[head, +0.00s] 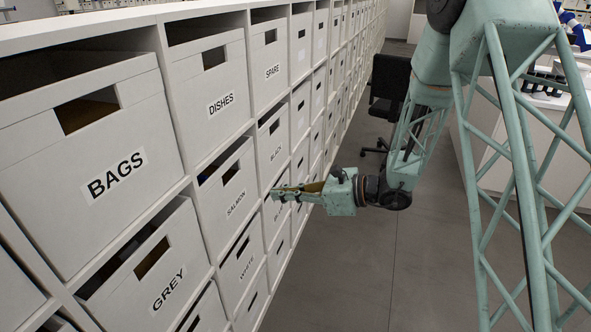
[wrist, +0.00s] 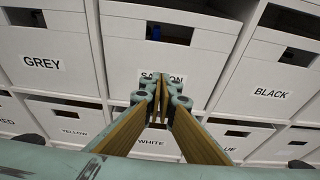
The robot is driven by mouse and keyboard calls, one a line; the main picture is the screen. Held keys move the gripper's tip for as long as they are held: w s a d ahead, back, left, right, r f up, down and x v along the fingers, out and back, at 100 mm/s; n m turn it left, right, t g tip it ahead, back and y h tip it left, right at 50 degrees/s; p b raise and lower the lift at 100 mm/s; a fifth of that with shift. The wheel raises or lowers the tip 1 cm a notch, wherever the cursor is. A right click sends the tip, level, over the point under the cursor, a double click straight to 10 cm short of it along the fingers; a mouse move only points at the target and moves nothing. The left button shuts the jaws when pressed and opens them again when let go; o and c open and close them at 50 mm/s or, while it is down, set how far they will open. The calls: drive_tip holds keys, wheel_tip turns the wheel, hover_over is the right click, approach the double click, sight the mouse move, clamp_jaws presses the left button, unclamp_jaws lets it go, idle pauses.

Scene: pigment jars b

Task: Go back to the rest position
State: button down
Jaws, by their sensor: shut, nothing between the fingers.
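My gripper (head: 277,193) is shut and empty in the head view. It points left at the wall of labelled boxes, in front of the boxes right of SALMON; whether it touches one I cannot tell. In the wrist view the fingertips (wrist: 161,82) meet in front of the SALMON box (wrist: 122,55) and cover part of its label. Something blue shows through that box's hand slot. The SALMON box also shows in the head view (head: 222,211), left of my gripper.
The GREY box (head: 143,296), WHITE box (head: 236,278), BLACK box (head: 267,163) and BAGS box (head: 75,190) fill the shelf. Grey floor (head: 345,265) lies open right of it. A black chair (head: 385,90) stands behind my arm. A white bench (head: 545,135) is at the right.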

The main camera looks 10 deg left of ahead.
drive_tip(key=s+d+r+n+g+h, duration=0.2)
drive_tip(key=s+d+r+n, duration=0.35)
drive_tip(key=s+r, duration=0.45)
drive_tip(key=s+d+r+n+g+h, duration=0.25)
drive_tip(key=s+d+r+n, duration=0.45)
drive_tip(key=s, duration=0.5)
drive_tip(key=s+d+r+n+t+h, duration=0.2)
drive_tip(key=s+d+h, duration=0.1)
drive_tip(key=s+d, duration=0.4)
drive_tip(key=s+d+r+n+t+h, duration=0.2)
drive_tip(key=s+d, duration=0.5)
drive_tip(key=d, duration=0.4)
drive_tip(key=s+d+r+n+t+h, duration=0.2)
drive_tip(key=s+d+r+n+h, duration=0.1)
drive_tip(key=s+d, duration=0.4)
drive_tip(key=shift+d+r+h, duration=0.6)
drive_tip(key=shift+d+h, duration=0.35)
drive_tip(key=shift+d, duration=0.5)
drive_tip(key=shift+s+t, duration=0.1)
drive_tip(key=shift+t, duration=0.15)
